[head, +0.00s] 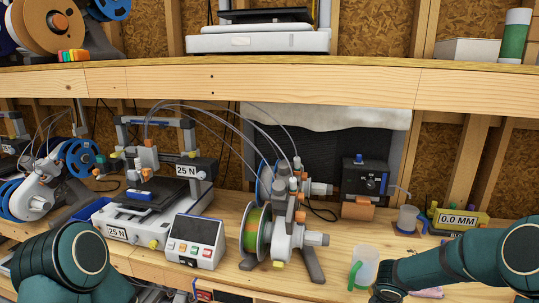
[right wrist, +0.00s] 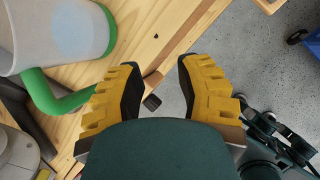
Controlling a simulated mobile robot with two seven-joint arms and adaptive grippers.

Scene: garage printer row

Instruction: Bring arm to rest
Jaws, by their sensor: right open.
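My right arm (head: 450,265) reaches in from the right over the front of the bench in the head view. My right gripper (right wrist: 157,72) shows in the right wrist view with its yellow, black-padded fingers apart and nothing between them. It hangs over the bench's front edge, with floor beyond. A whitish translucent mug (head: 366,262) with a green handle stands just left of the right arm; it also shows in the right wrist view (right wrist: 65,35), close beside the left finger. My left arm (head: 65,265) is at the bottom left; its gripper is out of view.
The wooden bench (head: 345,228) carries a printer (head: 155,185), a control box (head: 195,240), a spool unit (head: 265,235), a black box unit (head: 362,185), a clear cup (head: 408,218) and a yellow gauge (head: 458,220). A shelf (head: 380,85) spans above.

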